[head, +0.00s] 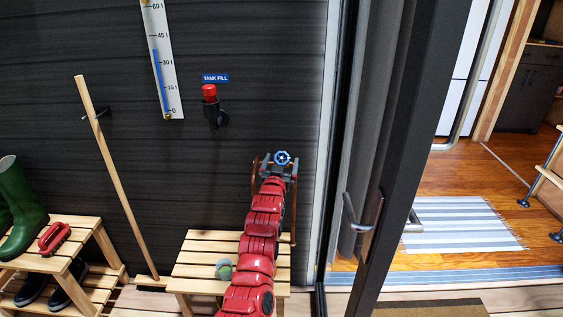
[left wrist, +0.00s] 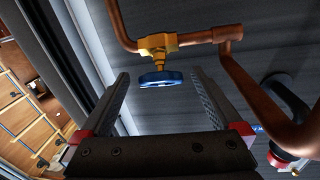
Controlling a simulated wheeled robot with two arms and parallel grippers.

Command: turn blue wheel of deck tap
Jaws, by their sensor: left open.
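The blue wheel (head: 282,158) of the deck tap shows in the head view at the end of my red arm, in front of the dark wall. In the left wrist view the blue wheel (left wrist: 160,79) sits below a brass valve body (left wrist: 158,44) on a copper pipe (left wrist: 205,37). My left gripper (head: 278,163) is open, its fingers pointing at the tap. In the left wrist view the wheel appears between the fingertips of the left gripper (left wrist: 159,74), with a gap on each side; I cannot tell its exact depth. My right gripper is not in view.
A slatted wooden bench (head: 200,262) with a small green-topped cup (head: 224,269) stands below my arm. A red-capped tank fill fitting (head: 210,105) is on the wall, left of the tap. A broom (head: 115,175) leans there. A door frame (head: 385,150) stands to the right.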

